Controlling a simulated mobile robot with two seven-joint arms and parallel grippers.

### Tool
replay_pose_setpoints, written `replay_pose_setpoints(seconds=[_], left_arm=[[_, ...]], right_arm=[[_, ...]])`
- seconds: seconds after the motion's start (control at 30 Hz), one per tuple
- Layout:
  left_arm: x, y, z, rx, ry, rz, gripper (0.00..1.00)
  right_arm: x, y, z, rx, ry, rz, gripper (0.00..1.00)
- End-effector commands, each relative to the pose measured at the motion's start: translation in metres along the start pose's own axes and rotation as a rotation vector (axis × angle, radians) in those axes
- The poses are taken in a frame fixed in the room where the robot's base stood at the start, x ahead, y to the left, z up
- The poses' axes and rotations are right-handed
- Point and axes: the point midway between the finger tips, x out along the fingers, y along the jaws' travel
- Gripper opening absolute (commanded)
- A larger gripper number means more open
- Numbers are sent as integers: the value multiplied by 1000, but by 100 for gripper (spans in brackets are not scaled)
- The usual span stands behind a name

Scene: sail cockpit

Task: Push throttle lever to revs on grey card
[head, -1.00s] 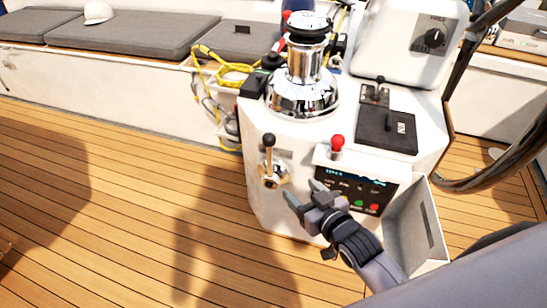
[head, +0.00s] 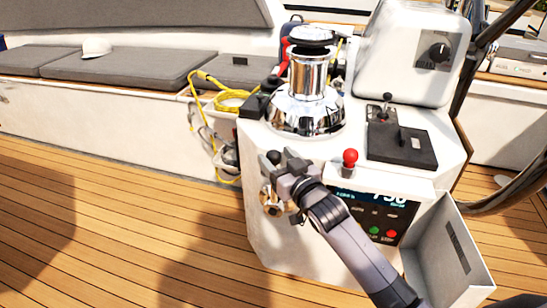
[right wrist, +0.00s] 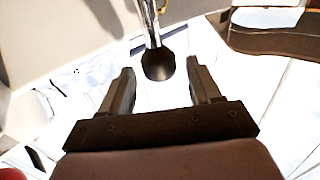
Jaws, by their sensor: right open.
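The throttle lever with its black ball knob (head: 274,157) is on the front left of the white console, largely covered by my right gripper (head: 281,168) in the head view. In the right wrist view the black knob (right wrist: 158,65) and its chrome stem lie between the tips of my open right gripper (right wrist: 160,76), with gaps on both sides. The lever's metal base (head: 270,200) shows below the gripper. The engine display (head: 370,198) is lit with large digits, partly cut off by glare. I cannot make out a grey card. My left gripper is not in view.
A red-knobbed lever (head: 350,158) stands just right of my gripper. A chrome winch (head: 306,104) rises behind it. The teak deck (head: 110,220) to the left is clear.

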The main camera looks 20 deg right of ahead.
Motion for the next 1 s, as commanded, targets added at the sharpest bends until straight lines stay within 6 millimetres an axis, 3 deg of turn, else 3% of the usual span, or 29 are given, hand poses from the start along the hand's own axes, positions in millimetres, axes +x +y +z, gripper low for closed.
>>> replay_pose_setpoints(seconds=[0.2, 0.57, 0.77, 1.0], left_arm=[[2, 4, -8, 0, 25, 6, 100], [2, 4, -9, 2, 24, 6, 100], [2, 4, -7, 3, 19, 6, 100], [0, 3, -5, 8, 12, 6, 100]], right_arm=[[19, -1, 1, 1, 0, -1, 63], [23, -1, 0, 1, 0, -1, 63], [23, -1, 0, 1, -1, -1, 1], [22, 0, 0, -3, -5, -1, 0]])
